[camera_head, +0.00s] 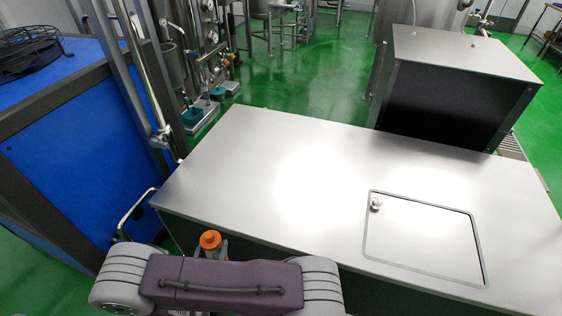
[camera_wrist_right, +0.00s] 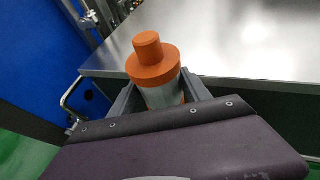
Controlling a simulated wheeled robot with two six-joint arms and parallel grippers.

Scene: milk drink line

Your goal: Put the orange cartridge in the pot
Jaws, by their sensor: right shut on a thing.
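The orange cartridge (camera_head: 210,241) has an orange stepped cap and a grey, shiny body. It is held by my right gripper (camera_head: 211,252), low and left of centre in the head view, before the near edge of the metal table. In the right wrist view the cartridge (camera_wrist_right: 153,68) stands up between the two grey fingers of the right gripper (camera_wrist_right: 160,97), cap outward. The fingers hide its lower body. I cannot make out a pot for certain in either view. My left gripper is not in view.
The steel table (camera_head: 270,170) has a bare, glossy top. A framed square hatch (camera_head: 425,240) with a small knob (camera_head: 376,203) lies in its right part. A metal box (camera_head: 455,90) stands at the back right. A blue cabinet (camera_head: 80,150) stands at the left.

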